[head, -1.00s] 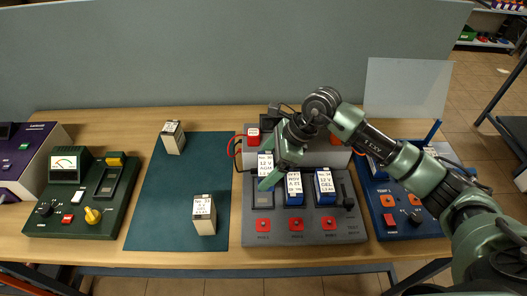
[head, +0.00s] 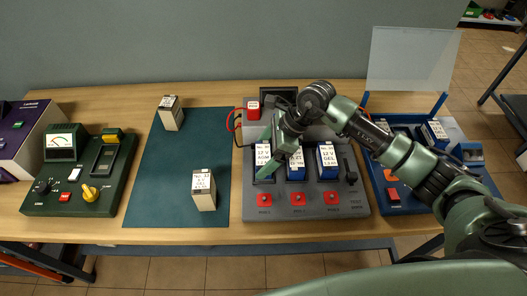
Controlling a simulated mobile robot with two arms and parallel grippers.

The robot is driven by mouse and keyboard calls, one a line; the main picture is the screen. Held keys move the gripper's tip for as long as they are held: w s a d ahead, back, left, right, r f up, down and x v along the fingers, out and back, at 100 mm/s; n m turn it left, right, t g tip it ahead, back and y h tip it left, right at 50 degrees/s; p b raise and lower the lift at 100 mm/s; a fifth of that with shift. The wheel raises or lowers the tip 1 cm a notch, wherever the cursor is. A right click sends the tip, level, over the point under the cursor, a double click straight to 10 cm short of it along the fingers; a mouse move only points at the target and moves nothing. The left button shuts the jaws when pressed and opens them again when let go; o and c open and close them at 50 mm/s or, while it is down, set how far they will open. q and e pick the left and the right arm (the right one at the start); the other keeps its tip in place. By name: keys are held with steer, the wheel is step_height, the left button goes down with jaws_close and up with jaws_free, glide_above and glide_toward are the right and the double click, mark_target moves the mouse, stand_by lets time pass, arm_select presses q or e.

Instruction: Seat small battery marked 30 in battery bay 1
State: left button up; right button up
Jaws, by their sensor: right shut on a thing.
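My right gripper (head: 272,160) is shut on a small battery (head: 262,155) with a white label that reads like 12 V AGM; its number is too small to read surely. The battery is upright at the leftmost bay (head: 263,181) of the grey dock (head: 300,211), which I take as bay 1. The fingers cover part of the battery and bay, so I cannot tell whether it sits fully down. Blue-sided batteries stand in the middle bay (head: 296,163) and right bay (head: 327,161). My left gripper is out of view.
Two pale batteries stand on the teal mat, one at the back (head: 171,113) and one in front (head: 204,190). A green meter unit (head: 80,172) is at the left. A blue unit (head: 405,192) is at the right, partly behind my right arm. The mat between is clear.

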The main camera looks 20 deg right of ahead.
mark_target(266, 155)
stand_by(0.5)
steer(key=shift+b, duration=0.55)
stand_by(0.9)
steer(key=shift+f+b, duration=0.55)
steer(key=shift+b, duration=0.05)
steer(key=o, duration=1.8)
steer(key=shift+s, duration=0.1)
steer(key=shift+p+v, duration=1.2)
steer(key=shift+v, duration=1.6)
steer(key=shift+p+v, duration=0.9)
steer(key=shift+v, duration=1.8)
